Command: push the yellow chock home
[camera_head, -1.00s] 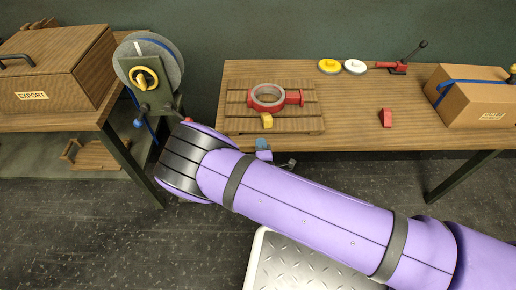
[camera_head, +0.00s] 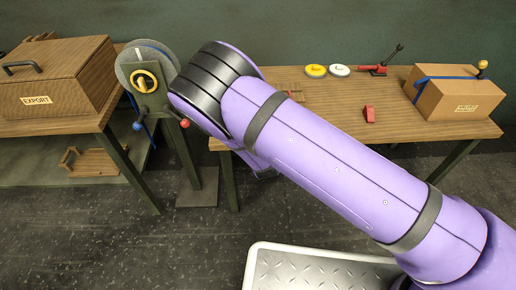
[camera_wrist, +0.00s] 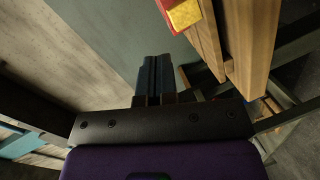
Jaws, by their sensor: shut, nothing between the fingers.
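The yellow chock (camera_wrist: 184,14) shows at the top of the wrist view, against red parts of the valve casting (camera_wrist: 207,10).
On the bench (camera_head: 330,105) are a red wedge (camera_head: 369,115), yellow (camera_head: 316,70) and white discs (camera_head: 340,70), a red clamp (camera_head: 376,69) and a strapped carton (camera_head: 455,97). A reel stand (camera_head: 150,85) and an export crate (camera_head: 58,82) stand left.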

